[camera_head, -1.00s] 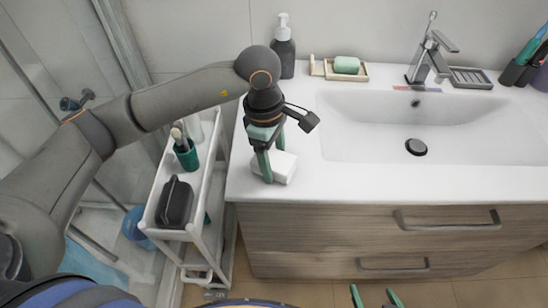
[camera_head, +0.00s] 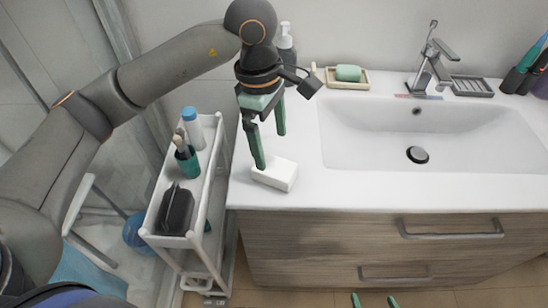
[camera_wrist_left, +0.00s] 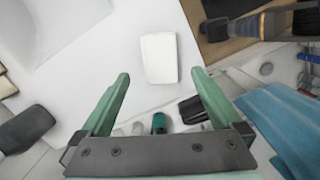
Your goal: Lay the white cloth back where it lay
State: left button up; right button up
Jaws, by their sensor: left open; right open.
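The white cloth (camera_head: 277,174), a small folded block, lies on the left front part of the white counter, left of the basin. In the left wrist view the cloth (camera_wrist_left: 159,58) lies beyond the fingertips with bare counter around it. My left gripper (camera_head: 268,150) is open and empty, just above and behind the cloth, its green fingers apart. The left gripper also shows in the left wrist view (camera_wrist_left: 160,78). My right gripper (camera_head: 374,300) is open at the bottom edge, in front of the drawers; only its fingertips show.
A white cart (camera_head: 214,170) stands left of the counter, holding a green cup with brushes (camera_head: 187,160), a blue-capped bottle (camera_head: 193,128) and a black bag (camera_head: 176,208). A soap dispenser (camera_head: 286,50) and soap dish (camera_head: 347,79) stand at the back. The basin (camera_head: 430,130) is empty.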

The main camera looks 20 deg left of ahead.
aim_at(269, 164)
pick_arm(q)
jog(key=shift+a+r, duration=0.15)
jog(key=shift+r, duration=0.95)
jog(key=shift+a+r, duration=0.1)
jog(key=shift+r, duration=1)
jog(key=shift+f, duration=0.1)
